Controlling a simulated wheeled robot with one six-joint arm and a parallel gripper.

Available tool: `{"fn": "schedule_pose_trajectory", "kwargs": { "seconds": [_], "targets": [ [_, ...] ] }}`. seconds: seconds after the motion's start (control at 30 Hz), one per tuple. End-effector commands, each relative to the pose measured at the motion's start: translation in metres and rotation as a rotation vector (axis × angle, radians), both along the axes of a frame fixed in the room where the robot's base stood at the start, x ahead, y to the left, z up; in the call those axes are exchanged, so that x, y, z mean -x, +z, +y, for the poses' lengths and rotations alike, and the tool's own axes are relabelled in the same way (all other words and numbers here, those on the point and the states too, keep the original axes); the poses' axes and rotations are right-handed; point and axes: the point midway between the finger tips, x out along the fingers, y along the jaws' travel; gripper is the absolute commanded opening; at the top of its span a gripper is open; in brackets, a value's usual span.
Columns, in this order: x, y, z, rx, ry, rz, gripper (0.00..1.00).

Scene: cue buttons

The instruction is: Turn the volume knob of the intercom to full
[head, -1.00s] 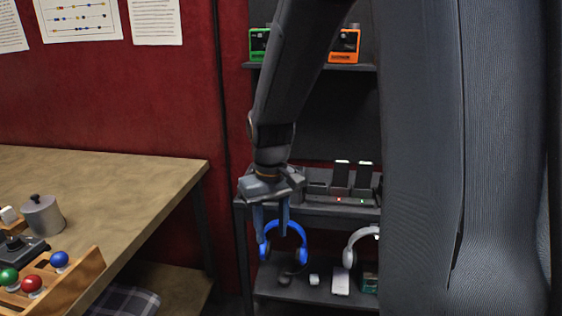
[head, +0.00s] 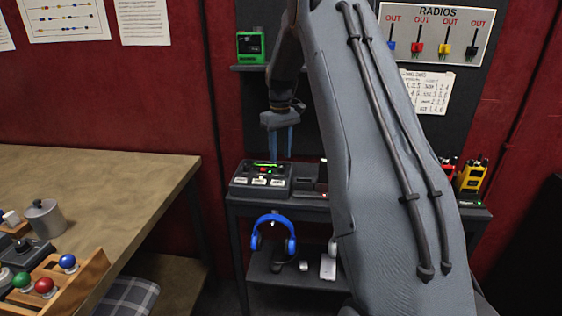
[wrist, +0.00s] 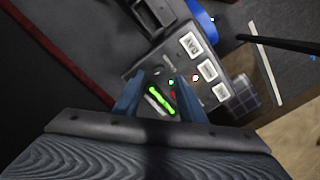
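A dark grey console (head: 243,190) that looks like the intercom stands at the left end of the shelf top. It has a lit green bar, a small red light and a row of white labelled keys. It also shows in the wrist view (wrist: 196,45), where the green bar (wrist: 161,101) lies between and beyond my fingers. I cannot make out the volume knob clearly in either view. My gripper (head: 278,152) hangs pointing down above the console, apart from it. Its two blue fingers are spread with nothing between them, as the wrist view also shows (wrist: 158,84).
Blue headphones (head: 273,222) hang below the shelf top. A charger block (head: 308,180) stands right of the console, partly hidden by my arm. A yellow radio (head: 470,177) is farther right. A green device (head: 251,47) sits on the upper shelf. The wooden table (head: 110,180) is at left.

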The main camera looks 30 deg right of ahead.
Motion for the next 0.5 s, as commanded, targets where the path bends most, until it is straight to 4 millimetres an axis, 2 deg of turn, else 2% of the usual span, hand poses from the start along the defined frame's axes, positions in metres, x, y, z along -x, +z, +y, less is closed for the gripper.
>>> {"fn": "schedule_pose_trajectory", "kwargs": {
  "seconds": [0.2, 0.5],
  "targets": [
    [0.001, -0.031, 0.0, -0.001, 0.0, 0.002, 0.37],
    [0.001, -0.045, 0.001, 0.0, -0.001, 0.0, 0.37]
  ]
}}
